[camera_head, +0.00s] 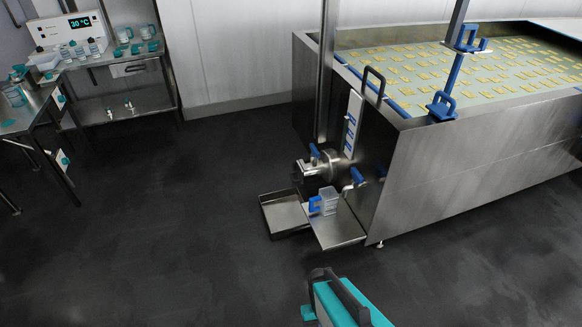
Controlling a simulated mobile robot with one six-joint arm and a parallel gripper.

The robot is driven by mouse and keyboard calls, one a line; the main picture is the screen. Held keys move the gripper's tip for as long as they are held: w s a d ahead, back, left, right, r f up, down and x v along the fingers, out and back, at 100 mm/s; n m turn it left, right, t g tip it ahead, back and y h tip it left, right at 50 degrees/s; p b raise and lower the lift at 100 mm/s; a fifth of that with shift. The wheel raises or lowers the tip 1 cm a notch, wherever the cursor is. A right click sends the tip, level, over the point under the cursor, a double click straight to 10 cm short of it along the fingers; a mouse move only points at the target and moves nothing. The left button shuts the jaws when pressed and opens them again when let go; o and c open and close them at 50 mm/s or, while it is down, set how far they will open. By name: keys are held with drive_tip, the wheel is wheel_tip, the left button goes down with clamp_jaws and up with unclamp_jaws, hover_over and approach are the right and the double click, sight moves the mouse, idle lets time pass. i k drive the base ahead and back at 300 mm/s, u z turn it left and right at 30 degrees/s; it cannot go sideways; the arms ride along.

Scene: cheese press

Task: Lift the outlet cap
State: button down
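The steel outlet (322,168) sticks out to the left from the lower front end of the big steel vat (440,165). A dark round piece at the outlet's left end looks like the outlet cap (298,172); it is small, and I cannot tell how it is fastened. A blue handle (315,151) stands above the outlet and another blue handle (357,175) is to its right.
A shallow steel tray (283,216) and a steel plate (338,231) sit below the outlet. A clear container with a blue handle (327,202) stands on the plate. A steel bench (120,57) with bottles and jugs is at the back left. The dark floor (170,220) is clear between.

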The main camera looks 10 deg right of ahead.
sight(299, 172)
drive_tip(key=u, duration=0.05)
drive_tip(key=i, duration=1.2)
drive_tip(key=u, duration=4.2)
drive_tip(key=i, duration=0.1)
drive_tip(key=z, duration=2.8)
drive_tip(key=i, duration=0.3)
